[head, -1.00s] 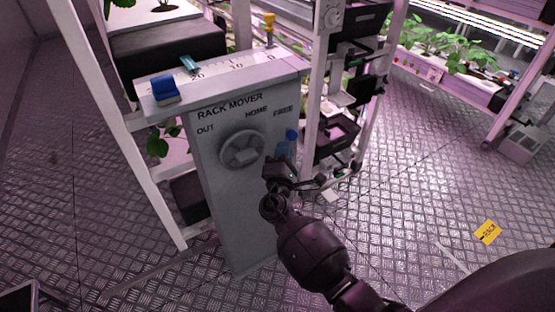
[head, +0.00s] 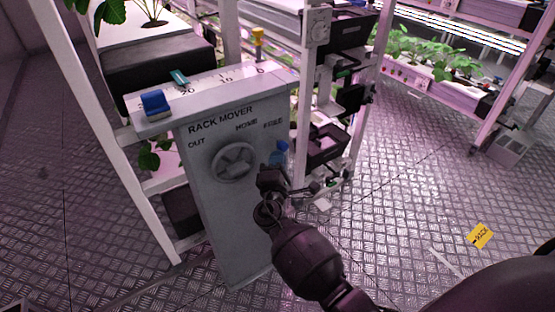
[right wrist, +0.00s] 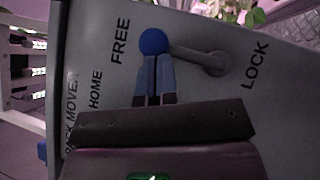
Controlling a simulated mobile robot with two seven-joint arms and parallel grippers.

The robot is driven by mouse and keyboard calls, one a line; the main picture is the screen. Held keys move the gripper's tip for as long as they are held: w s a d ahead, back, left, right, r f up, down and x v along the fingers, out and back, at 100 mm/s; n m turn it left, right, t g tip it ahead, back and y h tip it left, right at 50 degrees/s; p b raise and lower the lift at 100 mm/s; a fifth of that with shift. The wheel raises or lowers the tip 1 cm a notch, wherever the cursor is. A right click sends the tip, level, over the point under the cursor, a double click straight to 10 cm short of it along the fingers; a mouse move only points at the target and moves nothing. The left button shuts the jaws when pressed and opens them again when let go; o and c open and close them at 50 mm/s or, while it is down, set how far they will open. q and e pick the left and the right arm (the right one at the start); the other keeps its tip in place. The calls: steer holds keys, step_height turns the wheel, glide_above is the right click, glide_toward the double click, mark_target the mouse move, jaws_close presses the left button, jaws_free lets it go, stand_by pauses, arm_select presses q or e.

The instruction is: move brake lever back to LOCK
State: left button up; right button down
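The brake lever has a blue ball knob (right wrist: 153,41) and a grey arm (right wrist: 195,54) in the right wrist view. The knob is beside the FREE label (right wrist: 120,41); the LOCK label (right wrist: 256,65) is on the far side of the pivot. My right gripper (right wrist: 159,62) has its two fingers close together, with tips at the knob, which overlaps them. I cannot tell whether they touch. In the head view the blue knob (head: 282,147) shows just above my right gripper (head: 272,172), at the right edge of the panel. My left gripper is not in view.
Plant racks stand behind. A yellow floor sign (head: 480,236) lies at right on open floor.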

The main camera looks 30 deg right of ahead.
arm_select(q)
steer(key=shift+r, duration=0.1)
arm_select(e)
steer(key=shift+d+r, duration=0.1)
steer(key=shift+r, duration=0.05)
arm_select(q)
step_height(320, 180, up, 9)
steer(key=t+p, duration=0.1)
steer(key=p, duration=0.9)
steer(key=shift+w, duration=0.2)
arm_select(e)
steer(key=d+f+m+g+y, duration=0.2)
steer(key=d+m+g+y, duration=0.4)
steer(key=m, duration=0.3)
steer(key=shift+w+d+m+y, duration=0.15)
steer(key=shift+d+m+y, duration=0.3)
steer(key=shift+d, duration=0.45)
arm_select(q)
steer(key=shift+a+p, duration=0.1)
steer(key=shift+p, duration=0.2)
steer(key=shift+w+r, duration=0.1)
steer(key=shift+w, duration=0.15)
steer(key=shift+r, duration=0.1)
